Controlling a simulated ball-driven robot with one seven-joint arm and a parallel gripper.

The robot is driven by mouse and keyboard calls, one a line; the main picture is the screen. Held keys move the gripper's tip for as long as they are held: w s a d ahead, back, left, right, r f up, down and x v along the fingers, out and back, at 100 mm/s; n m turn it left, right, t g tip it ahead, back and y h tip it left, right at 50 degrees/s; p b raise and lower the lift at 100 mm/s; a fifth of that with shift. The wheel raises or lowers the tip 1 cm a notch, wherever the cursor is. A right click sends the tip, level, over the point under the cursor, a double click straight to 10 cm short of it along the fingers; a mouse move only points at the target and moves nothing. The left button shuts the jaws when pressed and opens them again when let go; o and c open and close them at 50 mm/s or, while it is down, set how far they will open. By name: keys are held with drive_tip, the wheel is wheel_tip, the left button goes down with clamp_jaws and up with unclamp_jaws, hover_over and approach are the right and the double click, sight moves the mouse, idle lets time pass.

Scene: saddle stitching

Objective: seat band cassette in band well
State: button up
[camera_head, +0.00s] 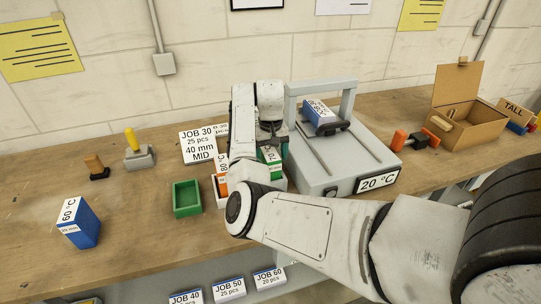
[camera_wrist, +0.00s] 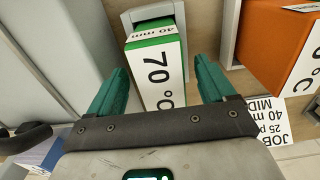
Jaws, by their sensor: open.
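A green-and-white band cassette marked 70 °C and 40 mm (camera_wrist: 158,75) stands with its far end at a grey slot-like holder (camera_wrist: 128,18); whether it is fully seated I cannot tell. In the head view the cassette (camera_head: 270,157) is partly hidden by my arm. My gripper (camera_wrist: 160,68) is open, with one teal finger on each side of the cassette and small gaps showing. In the head view my gripper (camera_head: 272,138) is over the holders, left of the grey press. I cannot tell for sure which holder is the band well.
An orange cassette (camera_wrist: 272,38) stands close beside, also in the head view (camera_head: 222,165). A blue cassette (camera_head: 320,113) is on the grey press (camera_head: 335,165), which reads 20 °C. Another blue cassette (camera_head: 78,224) and an empty green tray (camera_head: 187,198) stand left. A JOB 30 card (camera_head: 198,145) stands behind.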

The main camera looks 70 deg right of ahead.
wheel_tip(320, 180, up, 12)
drive_tip(key=shift+p, duration=0.3)
drive_tip(key=shift+s+f, duration=0.1)
drive_tip(key=shift+f, duration=0.05)
idle(0.5)
